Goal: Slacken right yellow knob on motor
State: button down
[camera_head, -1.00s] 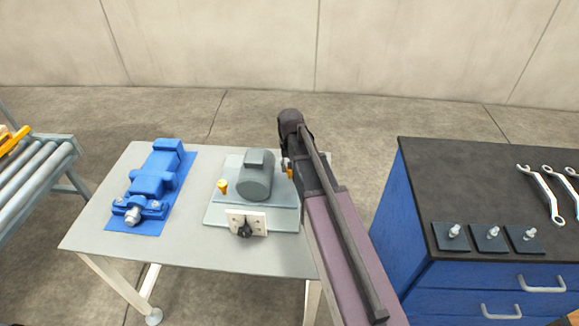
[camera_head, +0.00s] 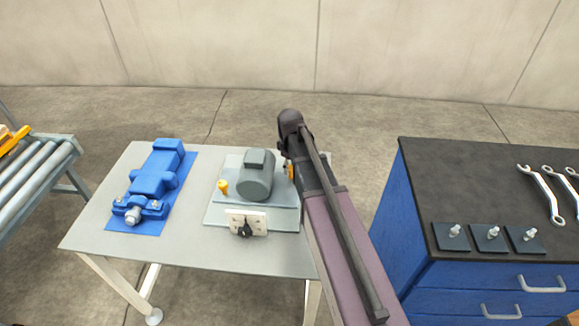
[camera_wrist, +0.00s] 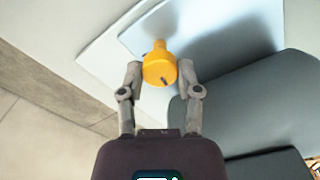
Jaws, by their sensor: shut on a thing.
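The grey motor (camera_head: 256,178) sits on a pale grey base plate (camera_head: 222,213) on the table. It also fills the right side of the wrist view (camera_wrist: 250,110). The right yellow knob (camera_wrist: 159,66) stands beside the motor, between the two fingers of my gripper (camera_wrist: 160,80), which is shut on it. In the head view my arm hides most of this knob; a small orange part (camera_head: 290,172) shows beside my gripper (camera_head: 286,168). The left yellow knob (camera_head: 222,186) stands on the other side of the motor, with nothing touching it.
A blue vise-like unit (camera_head: 153,185) lies on a blue mat left of the motor. A white plate with a black knob (camera_head: 246,223) is at the base's front. A blue cabinet (camera_head: 419,235) with wrenches (camera_head: 543,190) and bolts stands right. A roller conveyor (camera_head: 37,165) is far left.

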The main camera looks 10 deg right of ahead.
jog(key=shift+n, duration=0.3)
jog(key=shift+c, duration=1.5)
grip_release()
